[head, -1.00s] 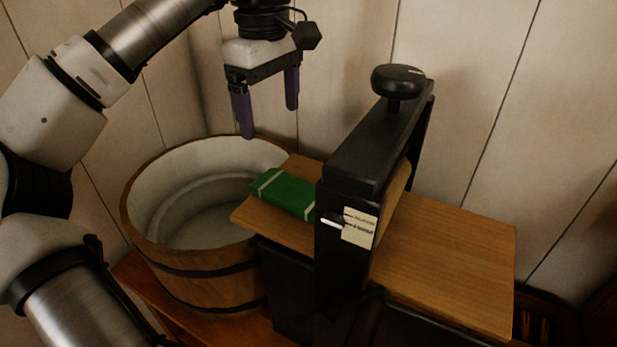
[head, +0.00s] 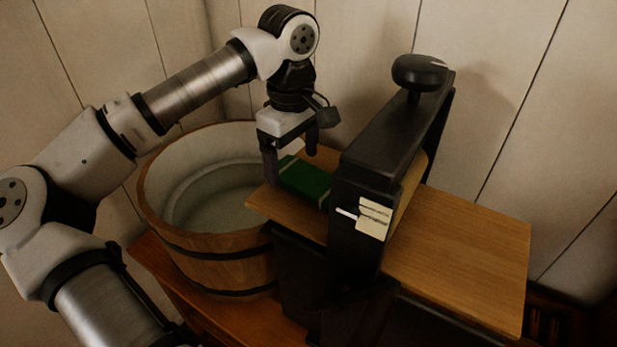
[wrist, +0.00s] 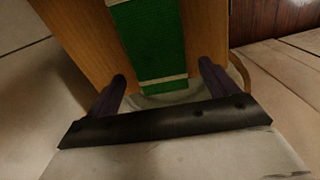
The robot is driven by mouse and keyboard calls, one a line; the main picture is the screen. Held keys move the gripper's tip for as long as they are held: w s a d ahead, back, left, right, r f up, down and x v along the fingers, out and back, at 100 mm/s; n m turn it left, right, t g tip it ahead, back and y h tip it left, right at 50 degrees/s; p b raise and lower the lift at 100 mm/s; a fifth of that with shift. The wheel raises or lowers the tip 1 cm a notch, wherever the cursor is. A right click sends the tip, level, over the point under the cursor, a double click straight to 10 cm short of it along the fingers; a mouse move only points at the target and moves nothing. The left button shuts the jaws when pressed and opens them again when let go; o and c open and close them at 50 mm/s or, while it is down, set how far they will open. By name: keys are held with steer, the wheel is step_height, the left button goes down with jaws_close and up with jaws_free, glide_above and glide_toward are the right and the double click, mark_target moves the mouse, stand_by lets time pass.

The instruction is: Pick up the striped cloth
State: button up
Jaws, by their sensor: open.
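The striped cloth (head: 305,182) is a folded green piece with pale stripes. It lies on the left end of a wooden board, just left of a black upright frame. It also shows in the wrist view (wrist: 150,42), running up from between the fingers. My gripper (head: 291,164) is open and points down over the cloth's left end. In the wrist view my two dark fingers (wrist: 160,84) stand apart, one on each side of the cloth's near end. I cannot tell how far above the board the fingertips are.
The wooden board (head: 465,255) runs through the black press-like frame (head: 385,150) with a knob on top. A wooden tub (head: 215,262) with a pale inside stands left of it. The panelled wall (head: 510,60) is close behind. The board's right part is bare.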

steer(key=shift+f, duration=0.9)
steer(key=shift+c, duration=0.3)
steer(key=shift+r, duration=0.1)
steer(key=c, duration=1.1)
